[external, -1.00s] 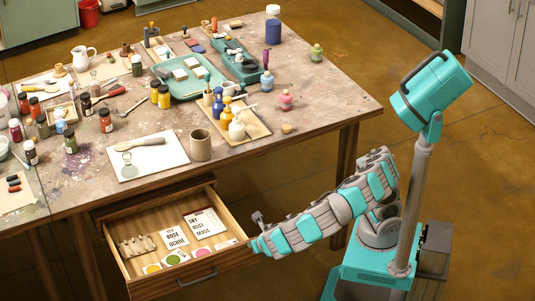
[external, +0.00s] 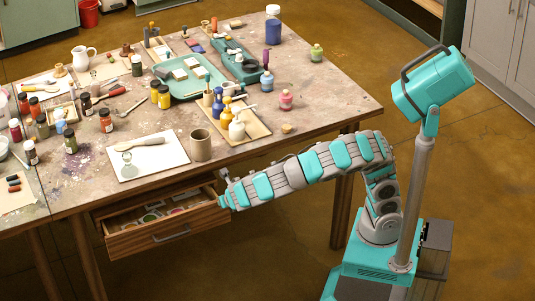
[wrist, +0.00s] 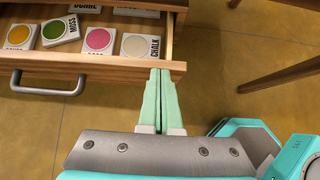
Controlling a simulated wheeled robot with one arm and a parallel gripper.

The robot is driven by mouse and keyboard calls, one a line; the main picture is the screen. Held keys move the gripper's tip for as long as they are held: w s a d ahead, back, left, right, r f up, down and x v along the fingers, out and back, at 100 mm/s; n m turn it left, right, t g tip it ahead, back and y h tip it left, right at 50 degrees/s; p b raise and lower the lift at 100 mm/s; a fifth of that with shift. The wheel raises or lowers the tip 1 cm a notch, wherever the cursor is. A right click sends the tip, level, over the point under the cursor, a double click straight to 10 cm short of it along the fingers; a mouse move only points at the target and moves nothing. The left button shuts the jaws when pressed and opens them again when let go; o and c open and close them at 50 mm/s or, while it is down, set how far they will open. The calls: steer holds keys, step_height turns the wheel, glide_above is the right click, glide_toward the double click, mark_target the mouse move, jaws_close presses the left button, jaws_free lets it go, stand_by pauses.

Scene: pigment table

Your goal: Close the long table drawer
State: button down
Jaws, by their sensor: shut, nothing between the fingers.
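The long wooden drawer (external: 165,228) under the table stands partly open in the external view. Its front panel, with a dark bar handle (wrist: 48,83), shows in the wrist view. My gripper (wrist: 161,72) is shut and empty. Its fingertips are at the top edge of the drawer front, near the right corner; whether they touch it I cannot tell for sure. In the external view my gripper (external: 226,198) is at the right end of the drawer front. Inside the drawer lie pigment sample cards (wrist: 97,39) with round colour patches. The back of the drawer is hidden under the tabletop.
A table leg (external: 343,190) stands right of the drawer. The floor in front is clear.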

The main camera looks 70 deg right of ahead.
steer(key=w+d, duration=0.6)
steer(key=shift+w+d, duration=0.15)
steer(key=shift+d, duration=0.1)
stand_by(0.3)
